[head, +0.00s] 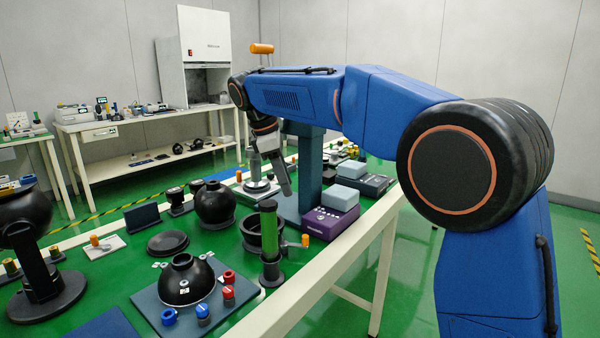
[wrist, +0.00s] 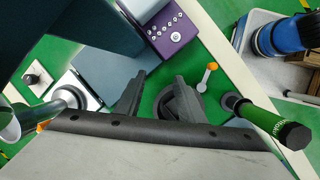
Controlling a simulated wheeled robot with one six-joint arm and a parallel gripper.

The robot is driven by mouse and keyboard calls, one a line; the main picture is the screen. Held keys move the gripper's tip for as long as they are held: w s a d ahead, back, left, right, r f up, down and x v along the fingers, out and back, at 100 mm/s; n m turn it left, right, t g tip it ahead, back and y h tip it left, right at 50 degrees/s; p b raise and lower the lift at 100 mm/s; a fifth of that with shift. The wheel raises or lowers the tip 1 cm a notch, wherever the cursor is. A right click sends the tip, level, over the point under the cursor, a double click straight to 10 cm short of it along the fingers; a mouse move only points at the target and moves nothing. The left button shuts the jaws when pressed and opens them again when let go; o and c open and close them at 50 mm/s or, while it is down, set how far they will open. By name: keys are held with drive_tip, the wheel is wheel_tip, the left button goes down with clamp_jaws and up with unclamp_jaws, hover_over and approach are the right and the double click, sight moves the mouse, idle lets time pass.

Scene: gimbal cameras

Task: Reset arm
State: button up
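My blue arm reaches over the bench from the right in the head view, with its wrist bent down. My gripper (head: 284,184) hangs above the green bench top beside a teal column (head: 309,155). In the wrist view the two dark fingers of my gripper (wrist: 158,84) stand apart with nothing between them. A black ring-shaped holder (wrist: 168,104) lies below and partly behind the right finger. The gripper touches nothing that I can see.
A green cylinder (head: 269,230) stands upright near the bench edge, also in the wrist view (wrist: 268,122). A purple box (head: 330,222) sits right of the column. A black domed part (head: 187,280) and red and blue knobs are in front. A white cabinet (head: 205,55) stands behind.

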drive_tip(key=s+d+f+m+t+y, duration=0.1)
drive_tip(key=s+d+m, duration=0.4)
drive_tip(key=s+d, duration=0.5)
drive_tip(key=s+d+f+m+y, duration=0.15)
drive_tip(key=s+d+m, duration=0.4)
drive_tip(key=d, duration=0.85)
drive_tip(key=s+d+f+m+t, duration=0.1)
drive_tip(key=s+d+f+m, duration=0.3)
drive_tip(key=s+f, duration=0.3)
drive_tip(key=s+d+f+m+t, duration=0.1)
drive_tip(key=s+d+f+m, duration=0.3)
drive_tip(key=s+f, duration=0.4)
drive_tip(key=s+d, duration=0.1)
drive_tip(key=s, duration=0.5)
drive_tip(key=shift+f+y, duration=0.3)
drive_tip(key=shift+y, duration=0.05)
drive_tip(key=shift+c, duration=0.6)
